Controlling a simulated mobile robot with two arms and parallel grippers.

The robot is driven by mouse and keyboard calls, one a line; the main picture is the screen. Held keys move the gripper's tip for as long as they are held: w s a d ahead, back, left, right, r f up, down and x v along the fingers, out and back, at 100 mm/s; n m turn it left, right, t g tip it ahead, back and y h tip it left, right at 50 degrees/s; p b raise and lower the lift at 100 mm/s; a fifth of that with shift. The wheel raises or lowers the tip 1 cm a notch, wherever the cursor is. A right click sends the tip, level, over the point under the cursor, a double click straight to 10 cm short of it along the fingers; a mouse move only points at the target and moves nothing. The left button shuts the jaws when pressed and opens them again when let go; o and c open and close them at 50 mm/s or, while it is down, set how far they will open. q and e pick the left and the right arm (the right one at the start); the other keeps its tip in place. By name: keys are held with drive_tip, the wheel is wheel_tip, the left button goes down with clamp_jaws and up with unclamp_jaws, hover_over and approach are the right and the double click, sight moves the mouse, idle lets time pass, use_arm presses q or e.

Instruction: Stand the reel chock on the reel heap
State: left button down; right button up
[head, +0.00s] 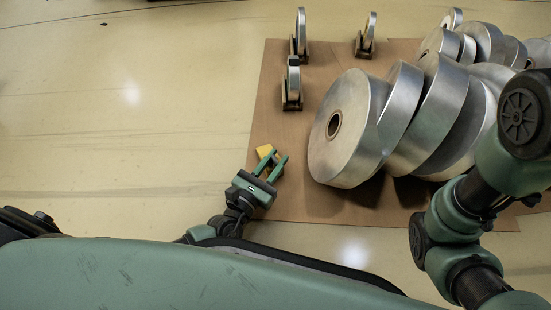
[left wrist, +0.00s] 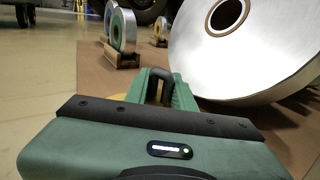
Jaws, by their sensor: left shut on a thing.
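The reel chock is a yellow piece (head: 265,151) at the tips of my left gripper (head: 272,165) in the head view. In the left wrist view a grey loop-like handle (left wrist: 161,86) stands between the green fingers, with a bit of yellow (left wrist: 120,97) beside them. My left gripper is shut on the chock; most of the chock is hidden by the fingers. The reel heap (head: 345,130) is a row of big silver reels leaning on each other, right of the gripper and apart from it. The nearest reel (left wrist: 245,50) fills the wrist view's right side. My right gripper is out of sight.
A brown mat (head: 290,205) lies under the reels. Narrow reels stand in small holders at the back (head: 301,35), (head: 292,85) and (head: 367,37). My right arm covers the right side of the head view.

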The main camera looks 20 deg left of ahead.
use_arm(q)
drive_tip(key=shift+f, duration=0.3)
idle(0.5)
drive_tip(key=c, duration=1.1)
unclamp_jaws()
drive_tip(key=shift+f, duration=0.1)
